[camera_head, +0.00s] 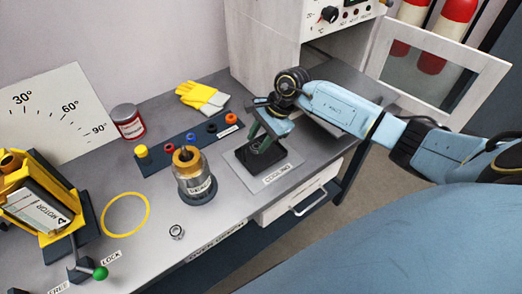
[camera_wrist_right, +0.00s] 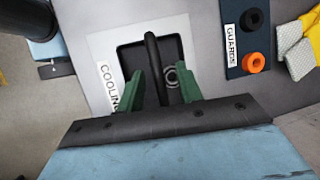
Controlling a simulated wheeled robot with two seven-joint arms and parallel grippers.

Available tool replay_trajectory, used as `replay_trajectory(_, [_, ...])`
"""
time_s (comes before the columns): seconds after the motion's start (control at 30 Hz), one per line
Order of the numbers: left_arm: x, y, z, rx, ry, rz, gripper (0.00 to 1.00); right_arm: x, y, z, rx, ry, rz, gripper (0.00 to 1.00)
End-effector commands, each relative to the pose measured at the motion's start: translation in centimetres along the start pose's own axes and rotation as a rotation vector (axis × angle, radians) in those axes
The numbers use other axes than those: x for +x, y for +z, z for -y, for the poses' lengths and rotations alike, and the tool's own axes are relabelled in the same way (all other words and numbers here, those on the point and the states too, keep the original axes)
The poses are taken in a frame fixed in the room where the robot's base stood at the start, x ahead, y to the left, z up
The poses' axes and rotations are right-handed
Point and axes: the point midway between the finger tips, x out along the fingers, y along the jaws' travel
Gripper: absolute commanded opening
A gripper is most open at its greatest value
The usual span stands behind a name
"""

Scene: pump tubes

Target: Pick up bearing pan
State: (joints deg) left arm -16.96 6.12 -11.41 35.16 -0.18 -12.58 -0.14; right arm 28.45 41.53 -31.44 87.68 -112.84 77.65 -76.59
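The bearing pan (camera_wrist_right: 135,57) is a dark, square, shallow pan on the white cooling pad. A black arched handle (camera_wrist_right: 152,62) rises from it, and a grey ring-shaped bearing (camera_wrist_right: 171,78) lies inside. In the head view the pan (camera_head: 243,158) is partly hidden by my right gripper (camera_head: 262,146). In the right wrist view that gripper's green fingers (camera_wrist_right: 160,88) are apart, one on each side of the handle, with gaps showing between them and it. My left gripper is not in view.
A glass-and-brass pump (camera_head: 195,178) stands left of the cooling pad (camera_head: 284,169). Behind is a dark guard rack (camera_head: 165,160) with coloured caps, plus yellow gloves (camera_head: 202,97) and a red can (camera_head: 128,122). A white cabinet (camera_head: 262,50) rises behind. A small metal ring (camera_head: 176,231) lies in front.

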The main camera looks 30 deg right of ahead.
Motion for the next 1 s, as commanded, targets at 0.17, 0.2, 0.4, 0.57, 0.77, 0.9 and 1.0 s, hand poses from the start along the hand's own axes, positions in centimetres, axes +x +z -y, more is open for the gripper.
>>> replay_trajectory(0.17, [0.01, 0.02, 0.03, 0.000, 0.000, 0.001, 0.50, 0.16, -0.04, 0.03, 0.000, -0.002, -0.001, 0.36])
replay_trajectory(0.2, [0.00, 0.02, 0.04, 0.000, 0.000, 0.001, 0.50, 0.16, -0.04, 0.03, 0.000, -0.001, -0.001, 0.36])
replay_trajectory(0.4, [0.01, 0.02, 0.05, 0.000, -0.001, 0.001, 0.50, 0.13, -0.03, 0.04, 0.000, -0.001, -0.001, 0.14])
replay_trajectory(0.57, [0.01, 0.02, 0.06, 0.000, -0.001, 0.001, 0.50, 0.12, -0.03, 0.04, 0.000, -0.001, -0.001, 0.00])
replay_trajectory(0.77, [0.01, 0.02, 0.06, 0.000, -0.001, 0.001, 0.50, 0.11, -0.02, 0.04, 0.000, -0.002, -0.001, 0.00])
replay_trajectory(0.9, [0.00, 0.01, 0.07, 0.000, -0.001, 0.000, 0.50, 0.03, 0.01, 0.13, -0.001, -0.004, 0.000, 0.00])
replay_trajectory(1.0, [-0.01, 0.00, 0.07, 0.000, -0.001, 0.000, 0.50, -0.04, 0.03, 0.15, -0.001, -0.004, 0.000, 0.00])
